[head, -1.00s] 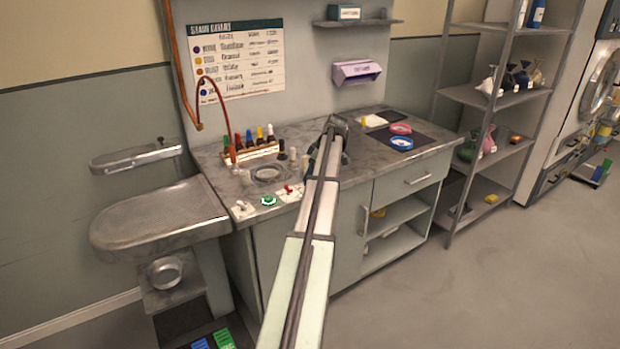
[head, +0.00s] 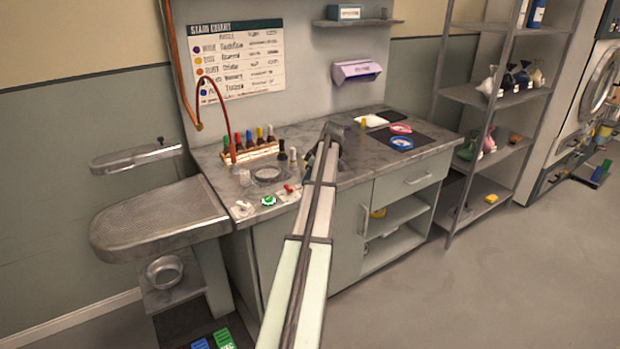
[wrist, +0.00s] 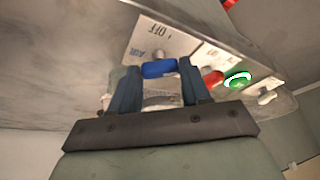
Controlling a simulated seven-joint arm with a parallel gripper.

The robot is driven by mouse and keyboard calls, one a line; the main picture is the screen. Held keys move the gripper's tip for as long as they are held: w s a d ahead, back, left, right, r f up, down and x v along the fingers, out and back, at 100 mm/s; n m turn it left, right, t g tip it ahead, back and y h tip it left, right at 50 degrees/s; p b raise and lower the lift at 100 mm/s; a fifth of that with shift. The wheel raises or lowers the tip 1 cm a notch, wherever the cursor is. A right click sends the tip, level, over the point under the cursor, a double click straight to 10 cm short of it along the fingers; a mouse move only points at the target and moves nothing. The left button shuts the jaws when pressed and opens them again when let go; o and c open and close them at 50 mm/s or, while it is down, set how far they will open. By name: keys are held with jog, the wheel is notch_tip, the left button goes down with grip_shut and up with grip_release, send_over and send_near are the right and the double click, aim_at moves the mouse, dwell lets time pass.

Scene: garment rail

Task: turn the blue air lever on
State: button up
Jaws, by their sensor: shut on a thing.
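The blue air lever (wrist: 158,68) shows in the wrist view, in front of a pale plate (wrist: 150,38) lettered AIR and OFF. My gripper (wrist: 160,72) has one finger on each side of the lever and is shut on it. In the head view my own arm hides the blue lever and the fingertips. Whether the lever stands at on or off is not clear.
Beside the plate are a red lever (wrist: 212,77), a green button (wrist: 237,79) and a white lever (wrist: 267,97). Small bottles (head: 250,145) and a round glass dish (head: 268,174) stand on the counter (head: 350,172).

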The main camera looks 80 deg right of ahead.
jog(key=c, duration=0.4)
jog(key=m, duration=0.1)
jog(key=m+h, duration=0.1)
jog(key=m, duration=0.1)
jog(key=shift+a, duration=0.25)
jog(key=shift+w+m+g+h, duration=0.1)
jog(key=shift+m+g+h, duration=0.25)
jog(key=shift+m, duration=0.7)
jog(key=shift+w+m+g+h, duration=0.15)
jog(key=shift+m+h, duration=0.3)
jog(key=shift+m, duration=0.6)
jog(key=shift+s, duration=0.1)
jog(key=o, duration=1)
jog(key=shift+o, duration=0.2)
